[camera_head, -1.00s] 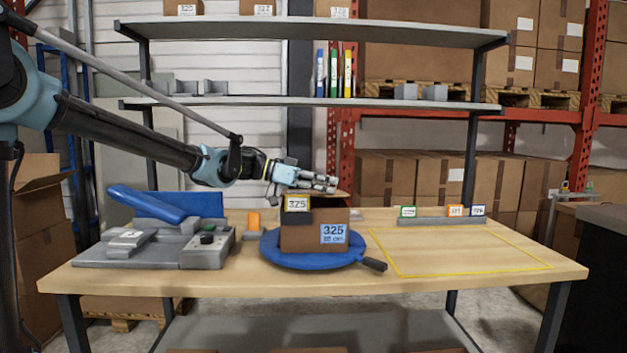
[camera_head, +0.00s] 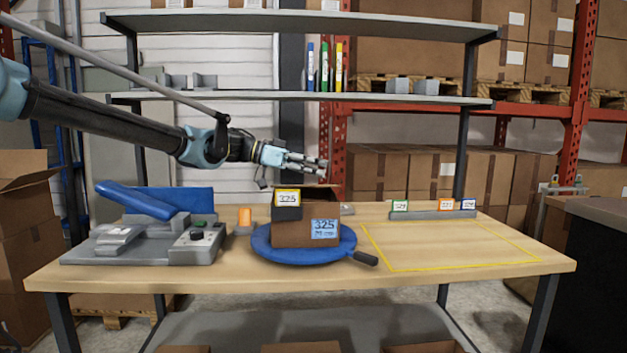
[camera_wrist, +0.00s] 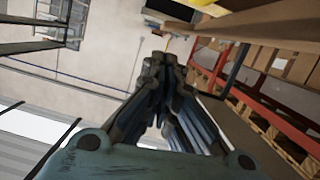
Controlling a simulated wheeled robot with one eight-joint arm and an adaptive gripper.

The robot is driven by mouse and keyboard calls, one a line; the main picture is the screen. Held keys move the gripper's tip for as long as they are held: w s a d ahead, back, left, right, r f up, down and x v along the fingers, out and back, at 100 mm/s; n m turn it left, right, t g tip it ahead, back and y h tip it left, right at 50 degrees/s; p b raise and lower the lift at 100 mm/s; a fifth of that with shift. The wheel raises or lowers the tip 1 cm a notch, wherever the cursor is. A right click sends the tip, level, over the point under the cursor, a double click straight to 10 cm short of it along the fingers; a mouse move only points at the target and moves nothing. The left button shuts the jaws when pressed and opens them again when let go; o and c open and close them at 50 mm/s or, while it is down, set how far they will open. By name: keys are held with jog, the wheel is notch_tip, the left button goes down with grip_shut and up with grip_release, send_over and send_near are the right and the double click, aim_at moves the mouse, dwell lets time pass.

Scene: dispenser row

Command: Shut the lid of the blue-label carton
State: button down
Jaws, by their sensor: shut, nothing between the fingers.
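The brown carton (camera_head: 292,232) with the blue label (camera_head: 325,229) stands on a round blue turntable (camera_head: 262,247) on the table. In the wrist view my closed fingers (camera_wrist: 160,62) show against the wall and shelving; the carton is not visible there.
A yellow-outlined area (camera_head: 450,247) on the right is clear. Shelves (camera_head: 300,97) rise behind the table.

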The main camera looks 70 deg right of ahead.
jog(key=v, duration=0.9)
jog(key=shift+w+a+f, duration=0.1)
jog(key=shift+w+a, duration=0.05)
jog(key=shift+w, duration=0.2)
